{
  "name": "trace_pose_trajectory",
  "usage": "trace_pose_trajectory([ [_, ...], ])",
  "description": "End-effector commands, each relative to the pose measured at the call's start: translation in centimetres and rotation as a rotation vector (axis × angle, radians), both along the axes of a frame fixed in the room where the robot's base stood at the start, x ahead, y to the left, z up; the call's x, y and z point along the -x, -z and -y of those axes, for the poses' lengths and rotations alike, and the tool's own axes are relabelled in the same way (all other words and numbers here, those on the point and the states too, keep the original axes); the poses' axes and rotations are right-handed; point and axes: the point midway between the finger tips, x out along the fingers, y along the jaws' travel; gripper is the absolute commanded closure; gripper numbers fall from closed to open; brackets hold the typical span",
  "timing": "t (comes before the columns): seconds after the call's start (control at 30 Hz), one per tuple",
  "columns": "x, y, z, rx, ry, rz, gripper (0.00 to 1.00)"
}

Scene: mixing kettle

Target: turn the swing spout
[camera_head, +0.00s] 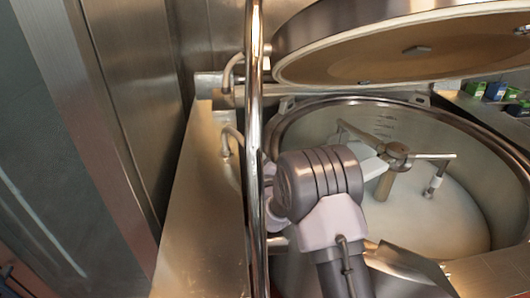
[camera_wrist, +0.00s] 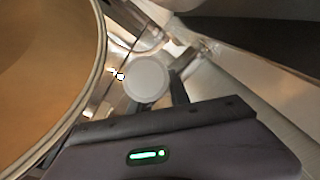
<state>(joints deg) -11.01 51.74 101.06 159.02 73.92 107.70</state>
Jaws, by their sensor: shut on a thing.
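A tall polished pipe (camera_head: 254,120), which looks like the swing spout, runs upright past the left side of the kettle (camera_head: 490,220) in the head view. My wrist stands close against its right side and hides the fingers there. In the wrist view my gripper (camera_wrist: 150,97) shows as dark fingers at the lower middle, shut on the spout. A pale round disc (camera_wrist: 147,80) sits just beyond the fingers. The exact place where the jaws touch the pipe is hidden.
The kettle's lid (camera_head: 400,45) stands raised above the open bowl and fills the left of the wrist view. A mixer (camera_head: 397,153) with several arms is inside the bowl. A flat steel console (camera_head: 200,220) lies left of the pipe. Small boxes (camera_head: 495,91) stand at the right.

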Motion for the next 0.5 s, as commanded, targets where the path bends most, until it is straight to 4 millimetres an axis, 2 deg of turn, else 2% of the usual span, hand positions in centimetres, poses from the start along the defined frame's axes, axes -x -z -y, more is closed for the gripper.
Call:
trace_pose_trajectory([
  [0.5, 0.38, 0.05, -0.69, 0.0, 0.029, 0.0, 1.0],
])
